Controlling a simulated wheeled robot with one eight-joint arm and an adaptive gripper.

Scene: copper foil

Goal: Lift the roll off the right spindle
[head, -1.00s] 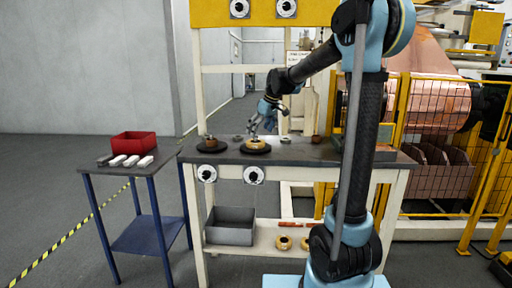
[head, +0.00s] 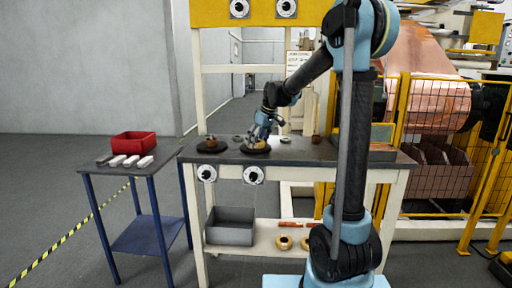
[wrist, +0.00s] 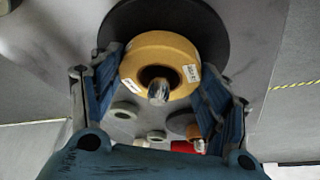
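The tan-yellow roll (wrist: 181,55) with white labels sits around the right spindle (wrist: 158,92), whose metal tip shows in its hole. The spindle's black round base (wrist: 222,40) lies beyond the roll. In the head view the roll (head: 252,147) is partly hidden by my gripper (head: 262,141). In the wrist view my gripper (wrist: 162,72) has its two blue fingers on either side of the roll. The fingers are spread, close to the roll's sides; I see no clear grip on it.
The left spindle (head: 211,142) stands on its own dark base to the left on the bench (head: 300,154). Small rings lie at the bench's back. A red bin (head: 134,143) and several bars are on a side table. A grey bin (head: 230,226) sits on the lower shelf.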

